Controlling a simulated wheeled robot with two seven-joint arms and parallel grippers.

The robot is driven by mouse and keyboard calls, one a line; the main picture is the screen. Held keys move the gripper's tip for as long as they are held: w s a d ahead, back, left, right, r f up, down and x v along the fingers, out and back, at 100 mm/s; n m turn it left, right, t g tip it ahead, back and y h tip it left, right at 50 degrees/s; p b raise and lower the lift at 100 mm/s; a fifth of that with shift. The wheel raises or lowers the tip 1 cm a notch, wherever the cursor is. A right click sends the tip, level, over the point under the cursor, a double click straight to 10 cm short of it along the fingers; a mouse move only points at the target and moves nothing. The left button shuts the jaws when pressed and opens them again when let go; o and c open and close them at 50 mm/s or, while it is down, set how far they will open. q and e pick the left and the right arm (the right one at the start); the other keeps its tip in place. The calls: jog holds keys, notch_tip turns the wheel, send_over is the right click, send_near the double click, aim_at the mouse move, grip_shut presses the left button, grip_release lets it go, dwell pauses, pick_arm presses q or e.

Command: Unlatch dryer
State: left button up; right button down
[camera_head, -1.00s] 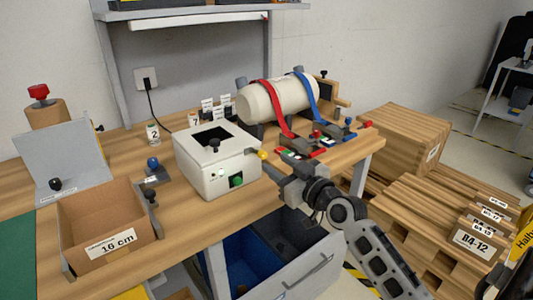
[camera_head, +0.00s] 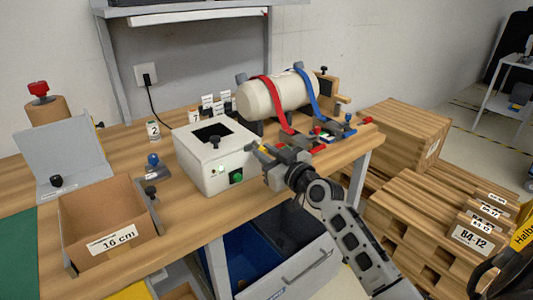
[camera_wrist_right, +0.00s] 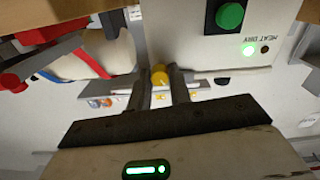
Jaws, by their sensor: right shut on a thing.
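The dryer (camera_head: 215,158) is a white box on the wooden bench, with a dark square opening in its top and a green button (camera_head: 236,177) on its front. A yellow latch knob (camera_wrist_right: 160,76) is at the dryer's right side. My right gripper (camera_head: 258,149) is at that side, its arm coming from the lower right. The right wrist view shows its two fingers (camera_wrist_right: 160,88) closed around the knob. The button (camera_wrist_right: 230,15) and a lit green lamp (camera_wrist_right: 249,49) show there too. My left gripper is not in view.
A cardboard box (camera_head: 104,213) is at the left. An open drawer (camera_head: 297,262) is under the bench.

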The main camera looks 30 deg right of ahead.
jog(key=shift+r+m, duration=0.1)
jog(key=shift+m, duration=0.3)
jog(key=m, duration=0.2)
jog(key=shift+m+p, duration=0.4)
jog(key=m, duration=0.2)
jog(key=shift+m, duration=0.3)
jog(key=shift+d+r+m+p, duration=0.1)
jog(key=shift+m+p, duration=0.3)
jog(key=shift+m, duration=0.8)
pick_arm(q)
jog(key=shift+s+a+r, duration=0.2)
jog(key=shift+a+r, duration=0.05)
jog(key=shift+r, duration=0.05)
pick_arm(e)
jog(key=shift+m, duration=0.3)
jog(key=shift+d+r, duration=0.1)
jog(key=c, duration=1.3)
grip_release()
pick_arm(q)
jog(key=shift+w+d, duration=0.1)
